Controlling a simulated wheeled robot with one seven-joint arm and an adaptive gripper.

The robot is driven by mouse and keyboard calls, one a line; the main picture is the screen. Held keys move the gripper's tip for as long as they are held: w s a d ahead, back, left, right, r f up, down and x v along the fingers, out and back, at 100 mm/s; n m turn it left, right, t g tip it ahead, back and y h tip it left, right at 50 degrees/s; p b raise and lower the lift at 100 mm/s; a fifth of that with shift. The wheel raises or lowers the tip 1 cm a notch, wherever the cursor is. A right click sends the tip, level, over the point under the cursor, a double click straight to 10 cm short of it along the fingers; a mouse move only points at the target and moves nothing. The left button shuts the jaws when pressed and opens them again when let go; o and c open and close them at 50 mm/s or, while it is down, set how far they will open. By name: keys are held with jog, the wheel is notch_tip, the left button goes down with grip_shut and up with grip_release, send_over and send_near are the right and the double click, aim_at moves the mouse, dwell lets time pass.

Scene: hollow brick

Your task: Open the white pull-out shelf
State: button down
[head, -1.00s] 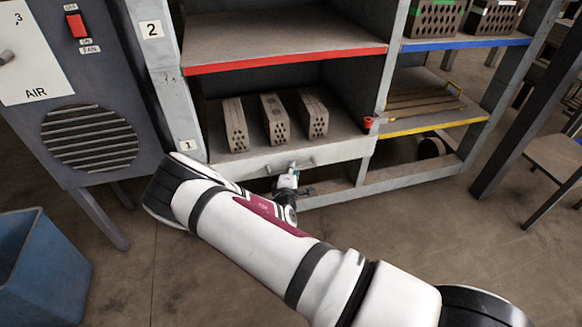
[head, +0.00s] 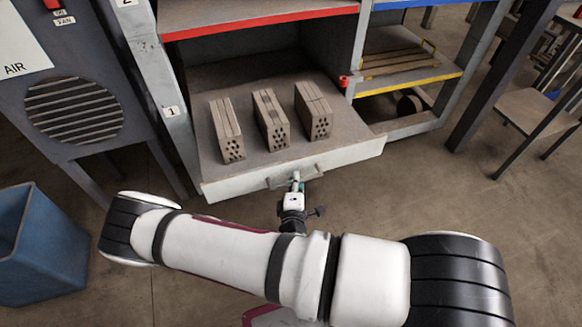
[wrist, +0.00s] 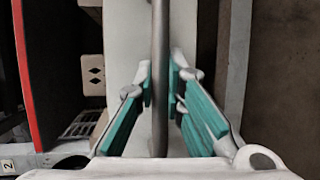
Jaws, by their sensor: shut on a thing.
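The white pull-out shelf (head: 340,159) is slid out from the grey rack in the head view, with its white front board well forward of the rack's posts. A grey bar handle (head: 316,172) is fixed to the middle of that front board. My gripper (head: 296,180) is at the handle, its fingers shut on the bar. In the wrist view, the teal-padded fingers of my gripper (wrist: 160,85) stand on both sides of the handle bar (wrist: 160,40). Three hollow bricks (head: 270,120) stand upright on the shelf.
A fixed shelf with a red edge (head: 255,24) is above. A yellow-edged shelf (head: 410,82) is at the right. The grey AIR cabinet (head: 60,150) and a blue bin (head: 40,250) are at the left. Bare floor (head: 470,200) lies at the right.

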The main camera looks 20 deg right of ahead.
jog(key=shift+s, duration=0.8)
jog(key=c, duration=1.7)
grip_release()
jog(key=shift+o, duration=0.2)
jog(key=v, duration=0.7)
jog(key=shift+s, duration=0.15)
jog(key=shift+a, duration=0.15)
